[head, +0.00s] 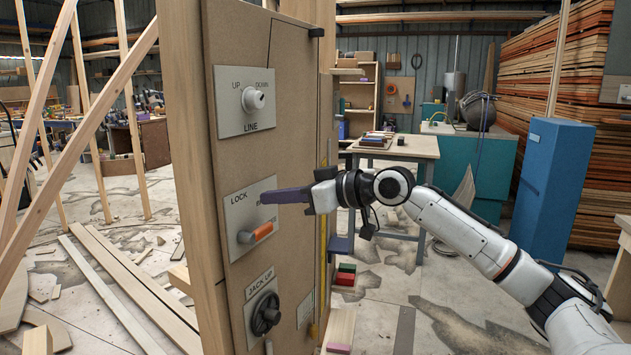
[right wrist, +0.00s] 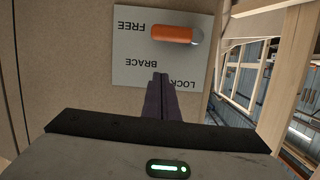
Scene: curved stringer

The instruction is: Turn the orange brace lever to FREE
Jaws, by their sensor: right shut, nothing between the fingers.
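The orange brace lever (head: 262,232) is on a light grey plate (head: 237,205) on the tall wooden panel. In the right wrist view, where the lettering is upside down, the orange handle (right wrist: 172,34) lies level from its grey pivot, its free end beside the word FREE. LOCK is at the plate's opposite corner. My right gripper (head: 264,197) is shut and empty in front of the plate, above the lever in the head view, hiding part of the lettering. Its closed fingers (right wrist: 161,76) appear apart from the handle. My left gripper is out of view.
A LINE knob (head: 255,99) is above the brace plate and a black JACK UP knob (head: 266,313) below. A wooden post (head: 184,130) edges the panel. A workbench (head: 405,147) and blue cabinet (head: 550,185) stand behind my right arm.

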